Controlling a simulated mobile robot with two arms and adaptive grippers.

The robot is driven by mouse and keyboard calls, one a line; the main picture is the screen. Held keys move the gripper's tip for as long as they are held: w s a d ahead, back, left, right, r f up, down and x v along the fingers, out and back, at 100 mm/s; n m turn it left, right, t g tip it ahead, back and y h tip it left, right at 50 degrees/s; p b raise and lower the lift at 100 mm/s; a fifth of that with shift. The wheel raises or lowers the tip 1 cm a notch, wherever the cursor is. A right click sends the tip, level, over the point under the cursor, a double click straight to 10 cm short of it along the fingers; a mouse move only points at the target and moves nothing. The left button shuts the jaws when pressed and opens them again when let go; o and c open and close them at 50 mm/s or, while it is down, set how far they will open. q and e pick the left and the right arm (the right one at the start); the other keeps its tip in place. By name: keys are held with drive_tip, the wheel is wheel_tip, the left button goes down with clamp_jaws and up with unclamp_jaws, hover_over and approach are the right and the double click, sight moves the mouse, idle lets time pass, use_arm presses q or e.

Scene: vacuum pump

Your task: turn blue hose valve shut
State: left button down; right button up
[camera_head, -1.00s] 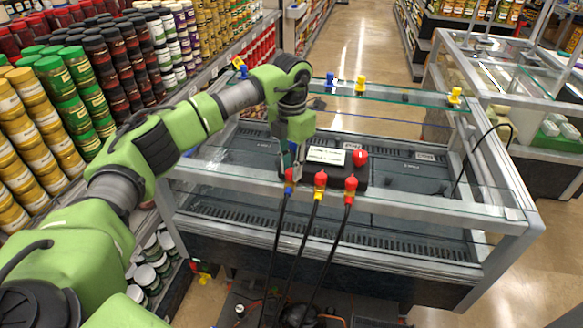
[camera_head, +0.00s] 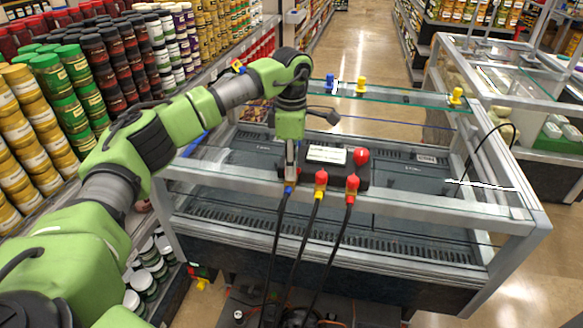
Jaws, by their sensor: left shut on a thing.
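The black pump box (camera_head: 324,165) with a white label and a red knob (camera_head: 361,154) sits on the front rail of the glass-topped case. Three black hoses run down from its front. The left hose has a blue collar (camera_head: 289,190), and its valve is mostly hidden behind my gripper. My left gripper (camera_head: 290,173) points down just above the blue collar, shut on the blue hose valve. The valve's exact angle is hidden. My right gripper is out of view.
The metal-framed case (camera_head: 510,222) fills the middle, with blue (camera_head: 330,81) and yellow (camera_head: 361,85) fittings on its back glass edge. Shelves of jars (camera_head: 62,95) stand close on the left. The aisle floor (camera_head: 357,40) behind is clear.

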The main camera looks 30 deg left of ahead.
use_arm(q)
drive_tip(key=m, duration=0.6)
drive_tip(key=shift+r+b, duration=0.1)
drive_tip(key=shift+b, duration=0.25)
drive_tip(key=shift+m, duration=0.4)
drive_tip(key=c, duration=1.8)
unclamp_jaws()
drive_tip(key=shift+c, duration=0.2)
wheel_tip(320, 180, up, 12)
